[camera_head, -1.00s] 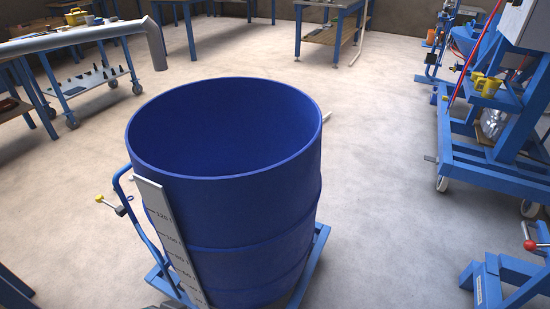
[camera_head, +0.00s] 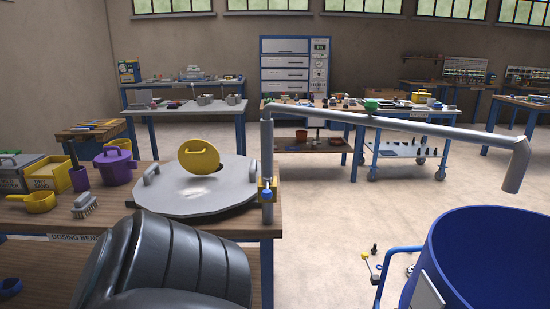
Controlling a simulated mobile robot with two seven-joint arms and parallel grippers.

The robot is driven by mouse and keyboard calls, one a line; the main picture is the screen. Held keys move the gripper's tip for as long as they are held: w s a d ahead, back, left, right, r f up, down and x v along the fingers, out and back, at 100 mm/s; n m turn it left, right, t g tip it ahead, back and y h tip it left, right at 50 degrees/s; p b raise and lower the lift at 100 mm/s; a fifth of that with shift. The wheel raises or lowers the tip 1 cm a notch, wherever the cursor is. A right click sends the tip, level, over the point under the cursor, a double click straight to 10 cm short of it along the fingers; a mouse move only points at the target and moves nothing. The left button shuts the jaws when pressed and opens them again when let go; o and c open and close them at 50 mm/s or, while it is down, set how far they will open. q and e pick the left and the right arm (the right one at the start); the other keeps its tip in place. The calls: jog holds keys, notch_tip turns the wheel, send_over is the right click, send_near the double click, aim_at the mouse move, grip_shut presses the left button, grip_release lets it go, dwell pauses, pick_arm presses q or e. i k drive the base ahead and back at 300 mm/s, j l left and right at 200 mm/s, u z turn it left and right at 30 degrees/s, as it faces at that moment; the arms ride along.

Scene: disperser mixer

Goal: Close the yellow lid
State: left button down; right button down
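The yellow lid (camera_head: 198,156) is a small round disc with a handle. It stands tilted up, open, above a dark opening in the grey round cover (camera_head: 160,200). The grey cover has its own handles and lies on the wooden dosing bench (camera_head: 30,222) at the left. Neither of my grippers shows in the head view.
A dark rounded arm part of mine hides the bench front. A grey pipe (camera_head: 400,122) rises beside the cover and reaches right over the blue drum (camera_head: 490,255). A purple pot (camera_head: 115,165), yellow scoop (camera_head: 30,201) and brush (camera_head: 84,205) sit left of the cover.

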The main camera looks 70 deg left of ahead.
aim_at(198, 157)
jog(key=u, duration=2.65)
